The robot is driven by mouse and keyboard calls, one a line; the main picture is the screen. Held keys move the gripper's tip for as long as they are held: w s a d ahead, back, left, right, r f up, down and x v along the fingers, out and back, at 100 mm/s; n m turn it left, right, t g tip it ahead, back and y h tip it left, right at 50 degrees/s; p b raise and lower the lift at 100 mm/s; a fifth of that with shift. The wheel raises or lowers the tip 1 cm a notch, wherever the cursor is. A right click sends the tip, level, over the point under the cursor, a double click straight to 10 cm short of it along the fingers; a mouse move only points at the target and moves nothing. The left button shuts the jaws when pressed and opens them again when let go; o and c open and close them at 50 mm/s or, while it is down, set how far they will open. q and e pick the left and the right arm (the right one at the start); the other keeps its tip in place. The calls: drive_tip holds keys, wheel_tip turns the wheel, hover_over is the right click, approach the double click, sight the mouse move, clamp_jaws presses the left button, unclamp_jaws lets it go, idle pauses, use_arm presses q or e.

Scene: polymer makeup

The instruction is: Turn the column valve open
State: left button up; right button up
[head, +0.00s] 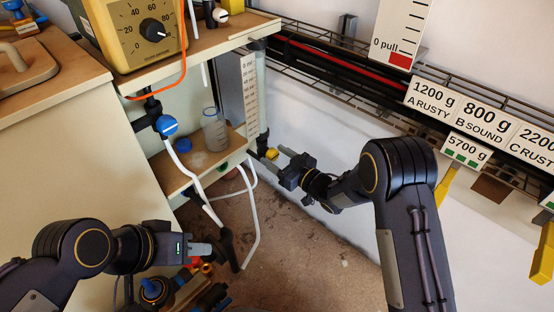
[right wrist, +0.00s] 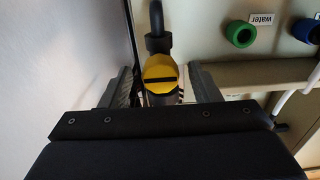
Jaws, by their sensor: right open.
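The column valve is a yellow knob with a dark bar across it; in the right wrist view the yellow knob (right wrist: 159,69) lies between my open fingers, with space visible on each side. In the head view the yellow knob (head: 271,154) is small and sits near the foot of the upright column (head: 262,95). My right gripper (head: 276,156) is open around or just short of the knob; I cannot tell contact. My left gripper (head: 208,249) is low at the left, away from the column; its finger gap is not clear.
A scale strip (head: 249,90) stands beside the column. A blue valve (head: 167,125) with white hose and a clear beaker (head: 214,130) are at the shelf left of it. A green port (right wrist: 240,34) shows near the knob. A wire rack with weight signs (head: 433,98) runs along the wall.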

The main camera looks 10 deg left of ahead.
drive_tip(key=c, duration=1)
drive_tip(key=shift+n, duration=0.4)
drive_tip(key=n, duration=0.3)
drive_tip(key=shift+n, duration=0.4)
drive_tip(key=n, duration=0.4)
drive_tip(key=shift+n, duration=0.3)
drive_tip(key=n, duration=0.8)
drive_tip(key=shift+n, duration=0.3)
